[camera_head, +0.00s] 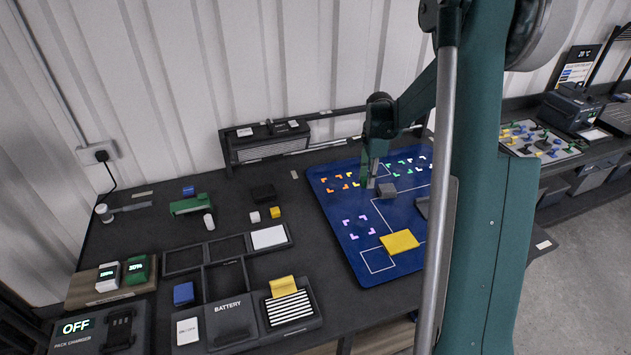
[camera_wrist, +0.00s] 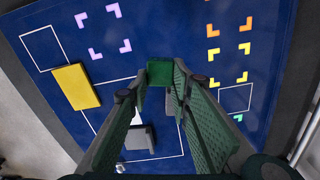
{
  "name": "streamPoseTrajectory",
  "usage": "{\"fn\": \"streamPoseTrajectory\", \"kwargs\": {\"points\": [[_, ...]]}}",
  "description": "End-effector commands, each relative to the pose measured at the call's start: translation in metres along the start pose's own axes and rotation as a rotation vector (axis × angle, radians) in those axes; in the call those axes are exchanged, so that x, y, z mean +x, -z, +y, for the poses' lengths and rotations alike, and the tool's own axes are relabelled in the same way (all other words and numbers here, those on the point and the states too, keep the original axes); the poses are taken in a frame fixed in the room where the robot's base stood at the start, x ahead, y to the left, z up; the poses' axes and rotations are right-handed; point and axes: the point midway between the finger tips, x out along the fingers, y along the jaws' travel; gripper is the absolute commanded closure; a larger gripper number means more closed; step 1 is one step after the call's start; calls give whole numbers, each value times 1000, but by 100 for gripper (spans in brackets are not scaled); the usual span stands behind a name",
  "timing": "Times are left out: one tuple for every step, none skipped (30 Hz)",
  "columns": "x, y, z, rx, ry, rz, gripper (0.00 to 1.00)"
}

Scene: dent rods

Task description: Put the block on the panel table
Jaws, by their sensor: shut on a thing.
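The panel table is a dark blue board (camera_head: 345,252) with white outlines and coloured corner marks; its blue surface (camera_wrist: 155,28) fills most of the wrist view. My gripper (camera_head: 372,180) is over the board's upper middle. In the wrist view its two green ribbed fingers close on a small green block (camera_wrist: 160,73) at their tips. This block is hard to make out in the head view. I cannot tell whether it touches the board. A flat yellow block (camera_head: 400,242) lies lower on the board and also shows in the wrist view (camera_wrist: 76,87).
A grey block (camera_head: 387,190) sits close beside my gripper. The board around the purple marks (camera_head: 357,224) is clear.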

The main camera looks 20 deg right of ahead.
Motion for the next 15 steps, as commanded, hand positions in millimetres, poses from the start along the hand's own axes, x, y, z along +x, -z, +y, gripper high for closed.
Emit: {"fn": "streamPoseTrajectory", "kwargs": {"points": [[0, 0, 0, 0, 0, 0, 89], [0, 0, 0, 0, 0, 0, 89], [0, 0, 0, 0, 0, 0, 89], [0, 0, 0, 0, 0, 0, 89], [0, 0, 0, 0, 0, 0, 89], [0, -1, 0, -1, 0, 0, 89], [0, -2, 0, -1, 0, 0, 89], [0, -2, -1, -2, 0, 0, 89], [0, -4, -1, -3, 0, 0, 89], [0, -6, -2, -4, 0, 0, 89], [0, -9, -2, -5, 0, 0, 89], [1, -12, -3, -8, 0, 0, 89], [1, -16, -4, -9, 0, 0, 89], [1, -19, -5, -11, 0, 0, 89], [1, -25, -6, -14, 0, 0, 89]]}}
